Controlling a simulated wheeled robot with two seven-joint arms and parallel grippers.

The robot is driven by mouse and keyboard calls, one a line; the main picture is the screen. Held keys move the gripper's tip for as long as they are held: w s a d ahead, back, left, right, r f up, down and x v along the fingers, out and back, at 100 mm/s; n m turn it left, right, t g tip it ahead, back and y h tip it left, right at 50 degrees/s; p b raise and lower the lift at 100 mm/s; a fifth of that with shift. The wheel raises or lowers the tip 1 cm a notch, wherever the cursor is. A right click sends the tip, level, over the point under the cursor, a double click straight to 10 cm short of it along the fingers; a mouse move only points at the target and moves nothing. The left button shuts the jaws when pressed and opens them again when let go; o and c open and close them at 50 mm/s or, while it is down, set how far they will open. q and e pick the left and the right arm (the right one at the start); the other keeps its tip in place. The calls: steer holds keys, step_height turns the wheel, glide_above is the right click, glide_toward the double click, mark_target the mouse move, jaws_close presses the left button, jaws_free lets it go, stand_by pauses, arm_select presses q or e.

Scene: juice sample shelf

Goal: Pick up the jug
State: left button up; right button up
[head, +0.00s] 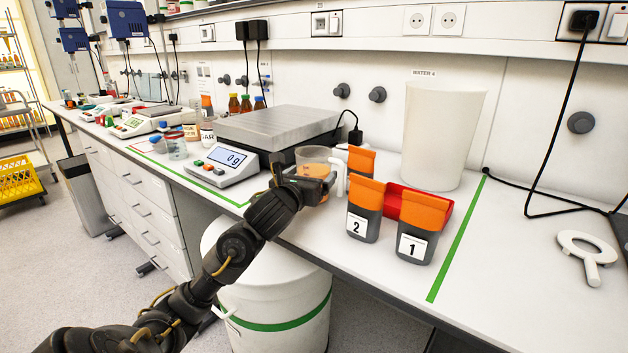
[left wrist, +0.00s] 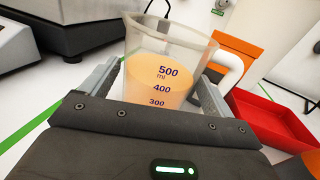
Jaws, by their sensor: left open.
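The jug (head: 315,157) is a clear measuring jug with a white handle and orange juice inside. It stands on the bench in front of the scale. In the left wrist view the jug (left wrist: 160,80) shows its 300, 400 and 500 ml marks, with the juice near the 500 mark. My left gripper (head: 318,183) is at the near side of the jug. In the left wrist view its open fingers (left wrist: 155,90) lie on either side of the jug; whether they touch it I cannot tell. The jug's lower part is hidden by the gripper. My right gripper is not in view.
Dark containers with orange tops, labelled 2 (head: 364,222) and 1 (head: 413,245), stand right of the jug, by a red tray (head: 392,204). A scale (head: 277,128) is behind, its display (head: 228,160) to the left. A white bucket (head: 440,135) stands at the wall.

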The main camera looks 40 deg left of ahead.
arm_select(q)
steer(key=shift+x, duration=1)
steer(key=shift+w, duration=0.1)
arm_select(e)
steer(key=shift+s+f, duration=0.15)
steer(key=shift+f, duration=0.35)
arm_select(q)
steer(key=c, duration=1.1)
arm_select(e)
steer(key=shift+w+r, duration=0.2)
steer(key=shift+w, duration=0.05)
arm_select(q)
steer(key=shift+r, duration=0.1)
